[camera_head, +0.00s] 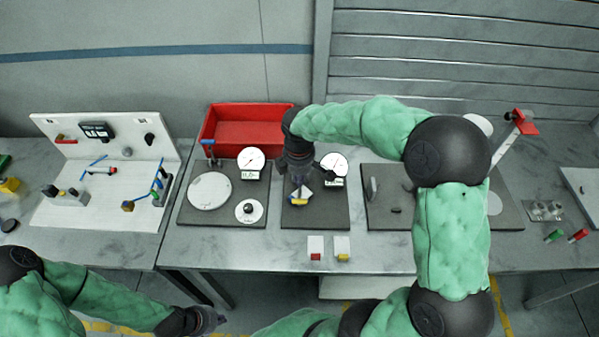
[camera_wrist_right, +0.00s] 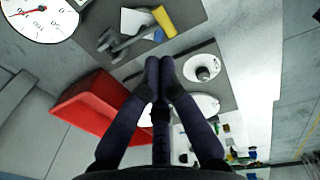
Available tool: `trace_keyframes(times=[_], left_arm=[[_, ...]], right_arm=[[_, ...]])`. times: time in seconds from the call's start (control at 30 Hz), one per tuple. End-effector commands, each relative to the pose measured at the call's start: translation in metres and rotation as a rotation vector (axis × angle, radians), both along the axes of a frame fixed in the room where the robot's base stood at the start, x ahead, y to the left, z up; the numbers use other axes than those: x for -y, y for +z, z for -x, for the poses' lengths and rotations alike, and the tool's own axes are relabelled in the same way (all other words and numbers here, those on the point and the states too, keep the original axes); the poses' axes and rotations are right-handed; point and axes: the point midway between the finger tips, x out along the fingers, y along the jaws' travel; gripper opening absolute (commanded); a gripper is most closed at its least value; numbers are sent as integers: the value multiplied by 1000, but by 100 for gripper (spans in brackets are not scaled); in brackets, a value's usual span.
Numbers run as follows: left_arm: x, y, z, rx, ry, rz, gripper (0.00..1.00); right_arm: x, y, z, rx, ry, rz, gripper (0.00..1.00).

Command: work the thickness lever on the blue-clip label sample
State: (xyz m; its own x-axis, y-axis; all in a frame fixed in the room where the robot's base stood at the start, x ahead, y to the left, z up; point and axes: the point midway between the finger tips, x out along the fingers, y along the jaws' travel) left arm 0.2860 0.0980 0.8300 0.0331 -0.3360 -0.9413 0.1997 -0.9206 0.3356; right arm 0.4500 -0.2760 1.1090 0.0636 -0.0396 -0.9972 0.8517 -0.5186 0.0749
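A white label sample (camera_head: 303,190) with a small blue part at its edge lies on the middle dark mat, beside a yellow block (camera_head: 299,199). In the right wrist view the white sample (camera_wrist_right: 134,20), the yellow block (camera_wrist_right: 164,21) and a grey lever-like metal part (camera_wrist_right: 122,44) show close together. My right gripper (camera_wrist_right: 160,72) points down over this mat; its fingertips are together with nothing visible between them. In the head view it (camera_head: 298,180) partly covers the gauge. My left gripper (camera_head: 207,320) hangs at the bottom left, away from the table; its fingers are unclear.
A dial gauge (camera_head: 334,164) stands at the mat's back right. A red bin (camera_head: 246,113) is behind. Red-clip (camera_head: 316,248) and yellow-clip (camera_head: 342,248) samples lie at the front edge. The left mat holds a round plate (camera_head: 209,191) and another dial (camera_head: 251,160).

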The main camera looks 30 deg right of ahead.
Motion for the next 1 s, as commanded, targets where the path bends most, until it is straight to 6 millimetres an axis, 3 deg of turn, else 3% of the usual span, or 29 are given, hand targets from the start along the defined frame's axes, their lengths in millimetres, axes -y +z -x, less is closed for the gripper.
trace_keyframes(times=[0.2, 0.5, 1.0], left_arm=[[0, -5, 0, 0, 0, 0, 0], [0, -9, 0, 1, -1, 0, 0], [0, -10, 0, 1, -1, 0, 0]], right_arm=[[2, -43, -2, -4, -2, -1, 0], [3, -81, -5, -1, -3, -1, 0], [4, -89, -6, 1, -3, -1, 0]])
